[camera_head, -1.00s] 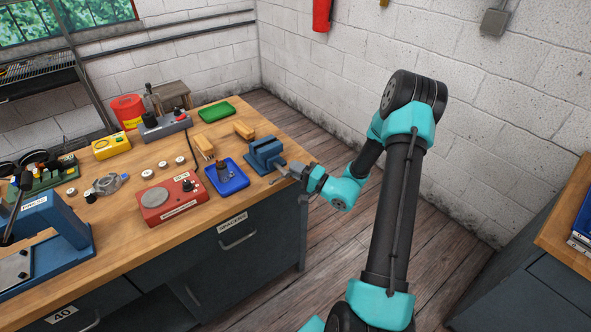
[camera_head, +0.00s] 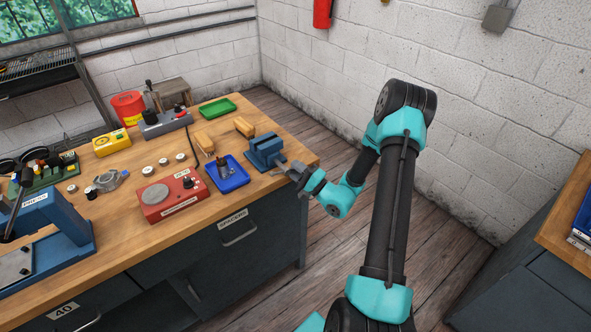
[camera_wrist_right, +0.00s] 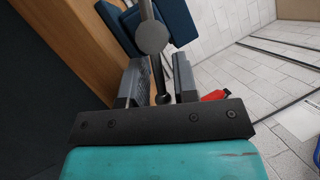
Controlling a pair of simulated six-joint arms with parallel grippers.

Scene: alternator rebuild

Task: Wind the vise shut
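The blue vise (camera_head: 265,151) stands at the right end of the wooden bench. In the right wrist view its blue body (camera_wrist_right: 128,30) is at the top. Its grey handle bar (camera_wrist_right: 157,72) runs down past a round screw end (camera_wrist_right: 151,37) to a ball tip. My right gripper (camera_head: 295,172) is at the vise's front, by the bench edge. In the wrist view the right gripper (camera_wrist_right: 161,84) has one finger on each side of the bar's lower part, with gaps showing; it is open around the bar. The jaw gap is too small to judge. My left gripper is not in view.
A blue tray (camera_head: 228,184) with small parts lies left of the vise. Open floor lies right of the bench (camera_head: 130,240).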

